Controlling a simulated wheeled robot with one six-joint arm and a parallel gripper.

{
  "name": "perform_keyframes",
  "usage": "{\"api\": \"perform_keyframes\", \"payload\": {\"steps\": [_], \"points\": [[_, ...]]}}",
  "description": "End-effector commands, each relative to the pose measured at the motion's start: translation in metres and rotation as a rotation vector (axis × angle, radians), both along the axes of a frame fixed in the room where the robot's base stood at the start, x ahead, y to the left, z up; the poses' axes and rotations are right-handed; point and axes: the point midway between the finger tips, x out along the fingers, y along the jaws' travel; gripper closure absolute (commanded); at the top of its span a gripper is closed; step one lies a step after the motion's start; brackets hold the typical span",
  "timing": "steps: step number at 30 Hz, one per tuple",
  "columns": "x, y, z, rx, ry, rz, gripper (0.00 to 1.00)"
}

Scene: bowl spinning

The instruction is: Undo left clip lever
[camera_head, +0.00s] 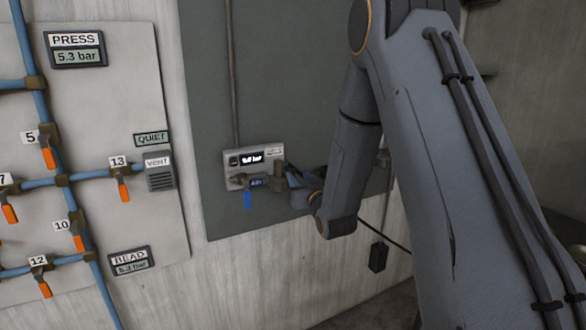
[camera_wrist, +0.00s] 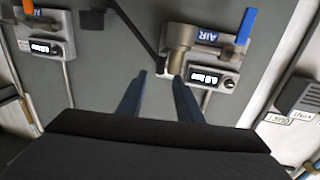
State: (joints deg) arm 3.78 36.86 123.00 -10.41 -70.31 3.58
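I cannot make out a clip lever by name in either view. A small grey wall unit (camera_head: 265,155) with a lit display and an AIR label carries a blue lever (camera_head: 248,200) hanging down. In the wrist view, which is turned over, the blue lever (camera_wrist: 246,26) points up beside a stubby metal fitting (camera_wrist: 177,46). In the head view my gripper is partly hidden at the unit's right side.
A second similar unit (camera_wrist: 42,48) with an orange lever (camera_wrist: 28,6) shows at the wrist view's left. A light panel (camera_head: 110,100) with blue pipes, several orange-handled valves and a PRESS display (camera_head: 76,50) stands left. A dark box (camera_head: 378,257) hangs on a cable below right.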

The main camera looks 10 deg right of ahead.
Motion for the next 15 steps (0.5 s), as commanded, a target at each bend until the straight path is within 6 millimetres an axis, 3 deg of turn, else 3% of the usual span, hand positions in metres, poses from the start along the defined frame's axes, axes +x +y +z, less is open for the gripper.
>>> {"api": "perform_keyframes", "payload": {"steps": [9, 15], "points": [[0.047, 0.006, 0.001, 0.000, 0.001, 0.000, 0.67], [0.063, 0.007, 0.000, 0.000, 0.002, 0.000, 0.67]]}}
